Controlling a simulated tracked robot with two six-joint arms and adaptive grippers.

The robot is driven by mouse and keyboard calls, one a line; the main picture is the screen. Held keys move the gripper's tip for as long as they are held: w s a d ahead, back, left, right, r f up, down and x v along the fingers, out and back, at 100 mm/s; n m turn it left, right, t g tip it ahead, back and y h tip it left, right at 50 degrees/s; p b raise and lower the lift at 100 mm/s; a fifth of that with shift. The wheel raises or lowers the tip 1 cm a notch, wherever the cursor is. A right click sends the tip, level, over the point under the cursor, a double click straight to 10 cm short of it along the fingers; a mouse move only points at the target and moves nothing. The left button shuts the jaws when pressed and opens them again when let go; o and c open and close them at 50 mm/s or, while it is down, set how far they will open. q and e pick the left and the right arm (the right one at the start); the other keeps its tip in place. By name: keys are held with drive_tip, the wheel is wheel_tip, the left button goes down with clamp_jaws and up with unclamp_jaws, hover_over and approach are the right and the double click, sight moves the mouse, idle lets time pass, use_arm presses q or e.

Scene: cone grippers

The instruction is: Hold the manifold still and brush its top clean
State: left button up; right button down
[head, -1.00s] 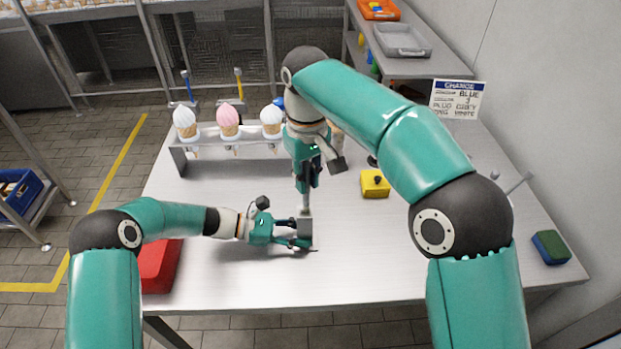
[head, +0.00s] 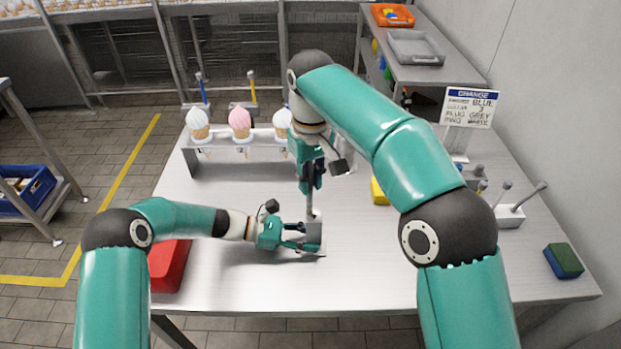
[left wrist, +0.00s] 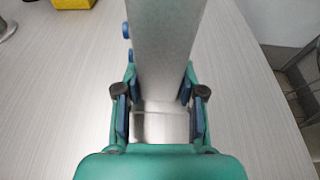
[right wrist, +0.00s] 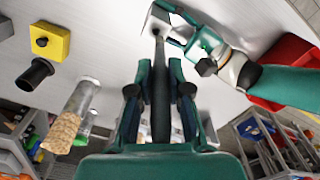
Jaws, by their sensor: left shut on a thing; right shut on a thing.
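The manifold (head: 315,232) is a grey block standing low on the table. My left gripper (head: 298,236) is shut on it from the left; in the left wrist view the block (left wrist: 165,45) sits between both fingers. My right gripper (head: 310,184) is above the manifold, pointing down, shut on the brush (head: 310,203). In the right wrist view the brush's dark shaft (right wrist: 160,90) runs between the fingers and its end reaches the manifold's top (right wrist: 154,24). I cannot tell whether the bristles press on it.
A rack with ice-cream cones (head: 240,125) stands at the back left. A red object (head: 167,268) lies at the front left. A yellow block (head: 379,192) is partly behind my right arm. A blue-green sponge (head: 563,262) lies far right, and a sign (head: 469,107) stands at the back.

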drive_tip(key=shift+d, duration=1.05)
drive_tip(key=shift+a, duration=0.15)
drive_tip(key=shift+w+a, duration=0.1)
drive_tip(key=shift+a, duration=0.8)
drive_tip(key=shift+d, duration=0.2)
drive_tip(key=shift+d+f, duration=0.1)
drive_tip(key=shift+d, duration=0.9)
drive_tip(key=shift+a, duration=0.1)
drive_tip(key=shift+a, duration=1.05)
